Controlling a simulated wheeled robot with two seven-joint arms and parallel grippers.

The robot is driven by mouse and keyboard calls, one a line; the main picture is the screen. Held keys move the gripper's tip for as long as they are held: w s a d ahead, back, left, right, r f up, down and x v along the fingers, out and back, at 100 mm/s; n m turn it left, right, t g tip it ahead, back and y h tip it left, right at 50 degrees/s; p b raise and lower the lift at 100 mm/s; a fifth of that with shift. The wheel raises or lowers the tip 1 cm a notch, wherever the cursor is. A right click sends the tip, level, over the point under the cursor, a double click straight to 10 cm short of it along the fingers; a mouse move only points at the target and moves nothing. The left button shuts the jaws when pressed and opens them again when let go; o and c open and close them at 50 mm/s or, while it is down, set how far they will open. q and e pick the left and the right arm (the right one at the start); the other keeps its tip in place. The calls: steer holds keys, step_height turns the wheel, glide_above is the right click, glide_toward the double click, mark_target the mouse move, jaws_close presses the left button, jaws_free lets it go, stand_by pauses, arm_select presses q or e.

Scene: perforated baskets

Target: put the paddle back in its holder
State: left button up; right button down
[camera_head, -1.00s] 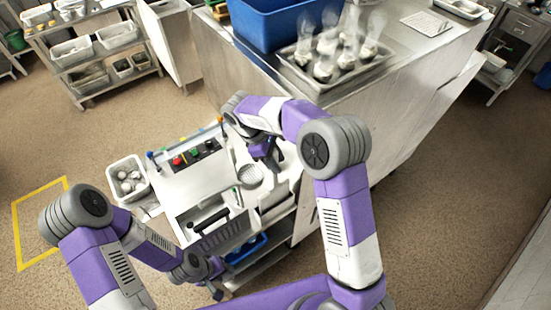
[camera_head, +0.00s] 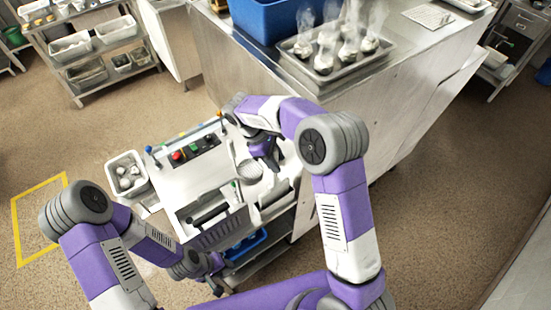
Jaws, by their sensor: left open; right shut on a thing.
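The grip itself is small and partly hidden by the gripper and arm. My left gripper (camera_head: 213,272) is low at the cart's front left, apart from the paddle and open; its fingers are hard to make out. I cannot tell for certain which fitting on the cart is the holder.
The cart has a control panel (camera_head: 190,149) with coloured buttons, and an open front compartment with a black bar (camera_head: 210,215). A white bin (camera_head: 128,174) hangs at its left. A steel counter (camera_head: 300,93) with a steaming tray (camera_head: 335,72) stands behind.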

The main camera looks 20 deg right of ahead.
steer(key=shift+f, duration=0.5)
stand_by(0.3)
steer(key=c, duration=0.6)
jaws_free()
steer(key=v, duration=0.7)
steer(key=shift+r, duration=0.3)
steer(key=shift+w+a, duration=0.1)
